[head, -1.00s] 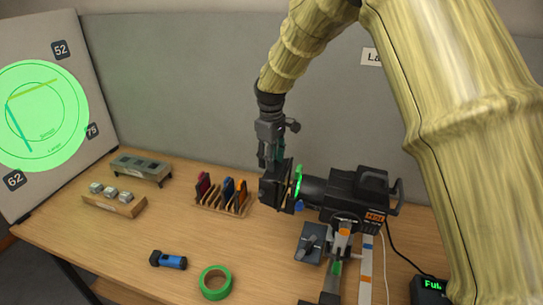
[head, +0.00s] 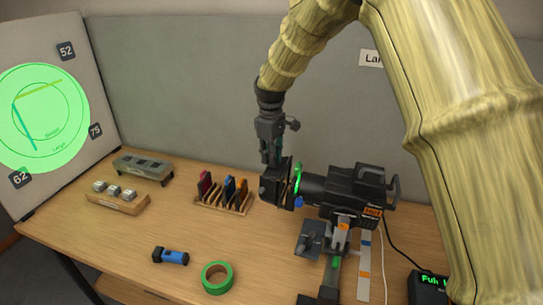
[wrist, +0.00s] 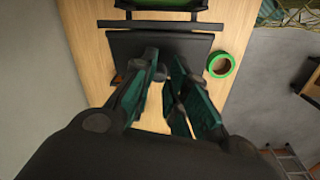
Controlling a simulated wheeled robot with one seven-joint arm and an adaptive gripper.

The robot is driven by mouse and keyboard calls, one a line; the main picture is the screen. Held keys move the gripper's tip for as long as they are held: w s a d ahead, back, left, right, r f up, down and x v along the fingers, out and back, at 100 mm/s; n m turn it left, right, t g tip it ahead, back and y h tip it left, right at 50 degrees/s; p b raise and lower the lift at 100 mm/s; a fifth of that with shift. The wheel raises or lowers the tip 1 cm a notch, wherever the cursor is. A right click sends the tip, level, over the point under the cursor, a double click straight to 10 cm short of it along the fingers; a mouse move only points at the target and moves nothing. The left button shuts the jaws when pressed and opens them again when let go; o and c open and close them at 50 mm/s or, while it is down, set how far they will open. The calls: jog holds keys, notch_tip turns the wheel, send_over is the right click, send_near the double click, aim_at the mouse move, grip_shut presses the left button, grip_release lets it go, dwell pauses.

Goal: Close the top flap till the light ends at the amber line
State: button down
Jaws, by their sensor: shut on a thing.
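The lamp (head: 350,188) is a black fixture on the bench, facing left towards the board. Its dark top flap (wrist: 200,43) spans the upper middle of the wrist view. My gripper (head: 270,160) reaches down to the lamp's front end and is shut on the top flap; the exact contact is partly hidden by the fingers (wrist: 165,66). The round green light (head: 60,130) on the white board reaches above the slanted amber line (head: 38,90). A teal line (head: 22,127) crosses its left part.
A rack of coloured slides (head: 225,193), a blue torch (head: 171,256), green tape (head: 217,278) and a tray of small blocks (head: 116,197) lie left of the lamp. A grey box (head: 143,168) stands behind. A small display (head: 430,285) is at lower right.

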jog(key=shift+w+d+r, duration=0.1)
jog(key=shift+w+r, duration=0.15)
jog(key=shift+r, duration=0.05)
jog(key=shift+d+r+t+y+b, duration=0.2)
jog(key=shift+t+y+b, duration=0.1)
jog(key=shift+y+b, duration=0.3)
jog(key=y+b, duration=0.1)
jog(key=b, duration=0.1)
jog(key=d+t+y+b, duration=0.1)
jog(key=y+b, duration=0.2)
jog(key=shift+s+d+r+b, duration=0.3)
jog(key=shift+d+r+b, duration=0.05)
jog(key=shift+r+b, duration=0.05)
jog(key=y+b, duration=0.2)
jog(key=b, duration=0.1)
jog(key=d+t+y+b, duration=0.1)
jog(key=y+b, duration=0.1)
jog(key=b, duration=0.2)
jog(key=s+d+t+y+b, duration=0.1)
jog(key=y+b, duration=0.1)
jog(key=b, duration=0.2)
jog(key=shift+d, duration=0.25)
jog(key=shift+r+b, duration=0.2)
jog(key=shift+b, duration=0.1)
